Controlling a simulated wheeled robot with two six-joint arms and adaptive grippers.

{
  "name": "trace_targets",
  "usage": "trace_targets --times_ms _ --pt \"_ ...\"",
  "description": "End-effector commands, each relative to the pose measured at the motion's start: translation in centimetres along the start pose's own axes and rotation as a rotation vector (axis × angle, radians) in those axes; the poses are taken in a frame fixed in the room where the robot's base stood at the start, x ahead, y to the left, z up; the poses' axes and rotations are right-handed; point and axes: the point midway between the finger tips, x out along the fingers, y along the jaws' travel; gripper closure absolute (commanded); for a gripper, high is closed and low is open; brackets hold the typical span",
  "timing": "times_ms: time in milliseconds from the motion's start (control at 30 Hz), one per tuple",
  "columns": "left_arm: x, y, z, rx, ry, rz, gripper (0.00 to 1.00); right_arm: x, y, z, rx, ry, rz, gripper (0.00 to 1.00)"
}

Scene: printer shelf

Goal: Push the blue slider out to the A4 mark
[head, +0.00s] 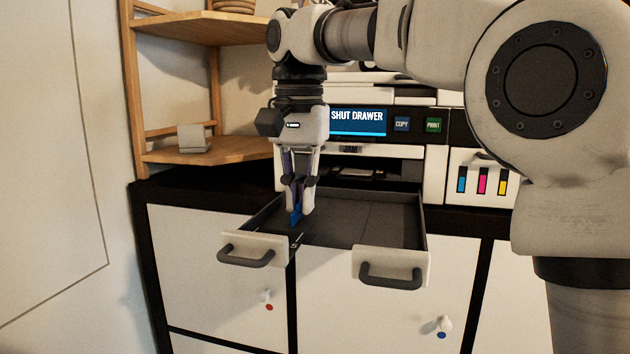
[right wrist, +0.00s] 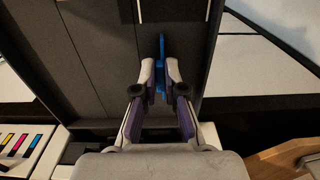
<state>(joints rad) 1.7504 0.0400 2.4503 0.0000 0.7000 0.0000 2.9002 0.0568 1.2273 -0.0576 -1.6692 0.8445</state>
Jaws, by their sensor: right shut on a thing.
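The blue slider (head: 296,216) stands in the left part of the open dark paper drawer (head: 395,222). My right gripper (head: 297,208) reaches down into the drawer and is shut on the slider. In the right wrist view the blue slider (right wrist: 162,62) shows between the two fingertips (right wrist: 160,75) and extends a little beyond them. A small pale marking shows on the drawer floor near the slider in the head view, too small to read. I cannot make out which mark is A4. My left gripper is in neither view.
The printer (head: 460,125) stands behind the drawer; its screen reads "SHUT DRAWER". Two handles (head: 392,280) are on the drawer's front, with a gap between the front pieces. A wooden shelf (head: 205,152) is at the left. An ink panel (head: 482,178) is at the right.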

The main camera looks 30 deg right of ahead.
Motion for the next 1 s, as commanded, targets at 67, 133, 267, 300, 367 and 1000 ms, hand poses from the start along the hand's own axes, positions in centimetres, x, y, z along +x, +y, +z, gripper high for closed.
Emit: trace_targets --times_ms 67,133,267,300,367,1000 --pt "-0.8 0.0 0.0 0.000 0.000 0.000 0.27 0.1 -0.6 0.1 0.000 -0.008 0.006 1.00" --pt "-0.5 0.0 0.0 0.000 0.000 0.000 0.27 0.4 -0.7 0.1 0.000 -0.008 0.005 1.00" --pt "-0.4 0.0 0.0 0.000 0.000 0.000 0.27 0.5 -0.6 0.1 0.000 -0.009 0.005 1.00" --pt "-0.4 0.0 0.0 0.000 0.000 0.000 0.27 0.5 -0.6 0.1 0.000 -0.009 0.006 1.00" --pt "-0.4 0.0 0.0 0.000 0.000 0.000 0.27 0.5 -0.6 0.1 0.000 -0.009 0.006 0.69" --pt "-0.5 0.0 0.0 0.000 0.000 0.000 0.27 -4.8 -0.8 -0.3 0.000 -0.005 0.001 0.65"
